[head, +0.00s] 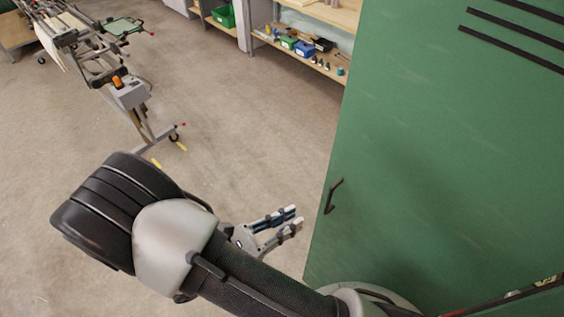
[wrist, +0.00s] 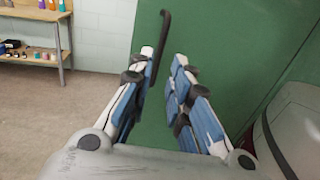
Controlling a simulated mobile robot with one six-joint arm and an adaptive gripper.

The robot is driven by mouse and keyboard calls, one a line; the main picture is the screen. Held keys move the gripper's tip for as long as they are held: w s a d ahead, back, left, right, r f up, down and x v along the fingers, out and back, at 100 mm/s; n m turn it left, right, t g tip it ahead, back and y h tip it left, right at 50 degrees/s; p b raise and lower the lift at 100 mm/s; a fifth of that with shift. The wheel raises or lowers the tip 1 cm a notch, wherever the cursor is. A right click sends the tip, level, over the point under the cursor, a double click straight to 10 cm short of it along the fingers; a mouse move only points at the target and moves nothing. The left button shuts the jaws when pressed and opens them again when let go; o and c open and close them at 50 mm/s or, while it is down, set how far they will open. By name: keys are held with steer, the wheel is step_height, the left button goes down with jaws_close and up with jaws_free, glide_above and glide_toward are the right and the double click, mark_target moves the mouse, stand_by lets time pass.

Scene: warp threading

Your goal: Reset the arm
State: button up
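My gripper (head: 292,219) shows in the head view beyond my arm, its two fingers apart and nothing between them. In the wrist view my gripper (wrist: 166,62) is open, with blue pads on both fingers and the green cabinet behind them. My arm is folded across the lower part of the head view. The gripper is just left of the cabinet door's edge in the head view; whether it touches the door cannot be told.
A green cabinet (head: 440,150) with a black handle (head: 332,195) fills the right side. The handle (wrist: 160,45) also shows in the wrist view. A wooden shelf (head: 300,66) holds small bins. A wheeled frame (head: 130,95) stands upper left. The middle floor is clear.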

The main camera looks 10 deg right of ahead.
steer(key=s+d+r+m+g+y+b, duration=0.1)
steer(key=s+d+r+m+y, duration=0.3)
steer(key=r+m+y, duration=0.4)
steer(key=s+d+r+m+g+y+b, duration=0.1)
steer(key=s+d+r+m+y, duration=0.3)
steer(key=r+m+y, duration=0.4)
steer(key=shift+m+g+b, duration=0.4)
steer(key=shift+m, duration=3)
